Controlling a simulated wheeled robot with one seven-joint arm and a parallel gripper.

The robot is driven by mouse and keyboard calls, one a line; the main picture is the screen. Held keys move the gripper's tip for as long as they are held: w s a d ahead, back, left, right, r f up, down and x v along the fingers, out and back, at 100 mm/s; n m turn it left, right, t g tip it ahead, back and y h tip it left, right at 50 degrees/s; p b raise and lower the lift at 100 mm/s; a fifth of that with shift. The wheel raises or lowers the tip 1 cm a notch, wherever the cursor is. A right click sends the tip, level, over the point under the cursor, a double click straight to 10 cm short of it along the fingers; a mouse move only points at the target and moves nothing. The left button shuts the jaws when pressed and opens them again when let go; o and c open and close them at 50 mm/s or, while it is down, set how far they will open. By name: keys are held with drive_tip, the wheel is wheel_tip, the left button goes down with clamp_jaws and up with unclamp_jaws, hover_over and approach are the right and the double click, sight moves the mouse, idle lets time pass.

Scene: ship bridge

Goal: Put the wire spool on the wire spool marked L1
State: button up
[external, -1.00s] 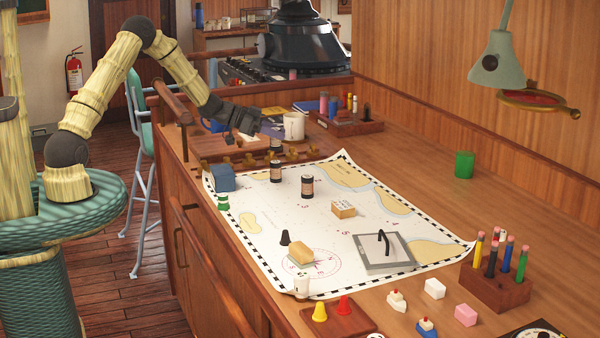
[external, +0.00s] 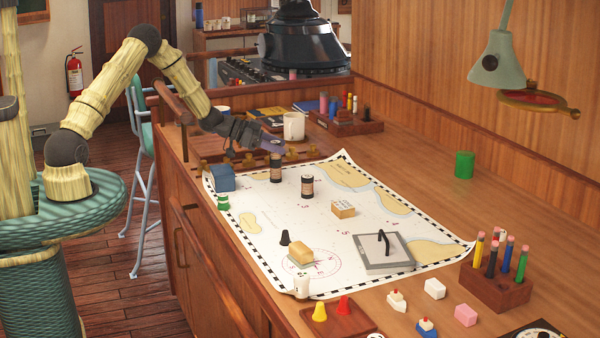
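Two dark spools with pale label bands stand upright on the chart: one at the back (external: 276,172), the other (external: 307,187) just right of it and nearer. Their markings are too small to read, so I cannot tell which is L1. My gripper (external: 274,148) is low over the chart's back edge, just above and behind the back spool, pointing right and down. A purplish patch shows at its tip. I cannot tell whether it holds anything, or whether it touches the back spool. A small green-and-white spool-like piece (external: 223,202) stands at the chart's left edge.
A blue box (external: 222,178) sits at the chart's back left corner. A brass-pegged rail (external: 228,160) and a white mug (external: 294,126) are behind. A printed block (external: 343,209), a tan block (external: 301,254) and a grey plate with a handle (external: 384,262) lie on the chart.

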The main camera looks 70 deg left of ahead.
drive_tip(key=shift+r, duration=0.1)
drive_tip(key=shift+r, duration=0.1)
drive_tip(key=b+v, duration=0.1)
drive_tip(key=v, duration=1.1)
drive_tip(key=shift+b, duration=0.3)
drive_tip(key=shift+d, duration=0.15)
drive_tip(key=s+d+n+g+y, duration=0.4)
drive_tip(key=s+d+g, duration=0.6)
drive_tip(key=s+d, duration=0.9)
drive_tip(key=s+y, duration=0.1)
drive_tip(key=s, duration=0.1)
drive_tip(key=shift+s+r+n, duration=0.2)
drive_tip(key=shift+s+n, duration=0.1)
